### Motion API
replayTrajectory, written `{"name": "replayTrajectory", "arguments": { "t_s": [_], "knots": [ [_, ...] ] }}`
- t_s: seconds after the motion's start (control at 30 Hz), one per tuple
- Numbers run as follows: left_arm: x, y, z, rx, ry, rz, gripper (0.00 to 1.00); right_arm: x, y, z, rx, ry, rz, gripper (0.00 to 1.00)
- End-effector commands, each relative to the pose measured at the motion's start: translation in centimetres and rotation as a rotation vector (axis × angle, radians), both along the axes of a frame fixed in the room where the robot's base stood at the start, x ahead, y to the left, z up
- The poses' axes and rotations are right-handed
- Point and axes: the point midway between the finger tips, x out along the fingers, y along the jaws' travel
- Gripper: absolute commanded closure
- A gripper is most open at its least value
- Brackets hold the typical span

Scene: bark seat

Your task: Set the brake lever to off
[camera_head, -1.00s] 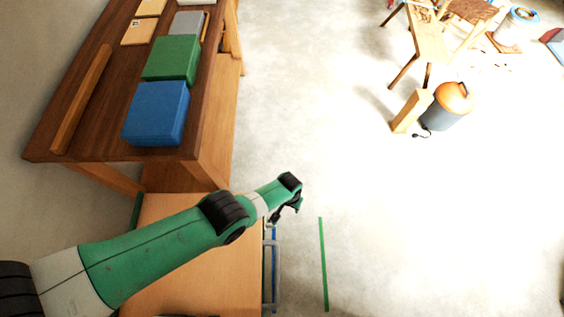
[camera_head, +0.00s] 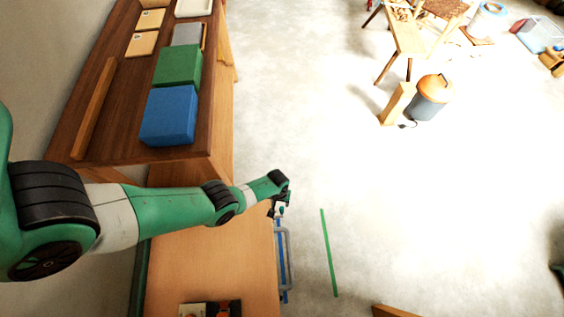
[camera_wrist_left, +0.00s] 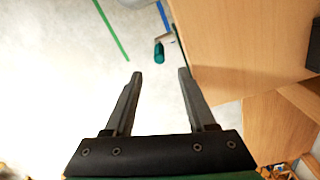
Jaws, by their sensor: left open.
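A small lever with a teal grip (camera_wrist_left: 159,53) shows just beyond my left fingertips in the left wrist view. Its pale shaft runs up toward the edge of the wooden cabinet. In the head view a small teal tip (camera_head: 281,211) shows beside my left gripper (camera_head: 274,209), at the cabinet's right edge. In the left wrist view my left gripper (camera_wrist_left: 160,74) is open, with nothing between its fingers; the teal grip lies ahead of the gap, seemingly apart from both fingers. Markings for the lever's settings cannot be made out. My right gripper is not in view.
The wooden cabinet (camera_head: 210,270) stands under my left arm, with a grey rail (camera_head: 288,262) along its right side. A workbench (camera_head: 125,110) holds a blue box (camera_head: 170,115) and a green box (camera_head: 178,65). The floor to the right, with a green stripe (camera_head: 328,252), is mostly clear.

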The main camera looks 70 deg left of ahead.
Motion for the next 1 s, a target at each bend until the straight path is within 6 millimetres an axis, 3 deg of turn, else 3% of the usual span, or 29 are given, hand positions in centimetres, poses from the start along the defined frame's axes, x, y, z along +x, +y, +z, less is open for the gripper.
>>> {"name": "replayTrajectory", "arguments": {
  "t_s": [0.3,0.5,0.63,0.9,1.0],
  "knots": [
    [0.2,-0.1,-6.6,0.000,0.000,-0.002,0.44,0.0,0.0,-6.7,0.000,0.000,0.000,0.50],
    [0.4,-0.2,-10.0,0.000,0.000,-0.002,0.44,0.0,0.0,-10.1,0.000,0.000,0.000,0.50],
    [0.4,-0.3,-10.9,0.000,0.000,-0.002,0.44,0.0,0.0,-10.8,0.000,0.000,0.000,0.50],
    [0.4,-0.3,-10.7,0.000,-0.001,-0.002,0.44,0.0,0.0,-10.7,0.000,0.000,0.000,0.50],
    [0.4,-0.3,-10.7,-0.001,-0.001,-0.002,0.60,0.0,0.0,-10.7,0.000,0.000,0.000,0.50]
  ]
}}
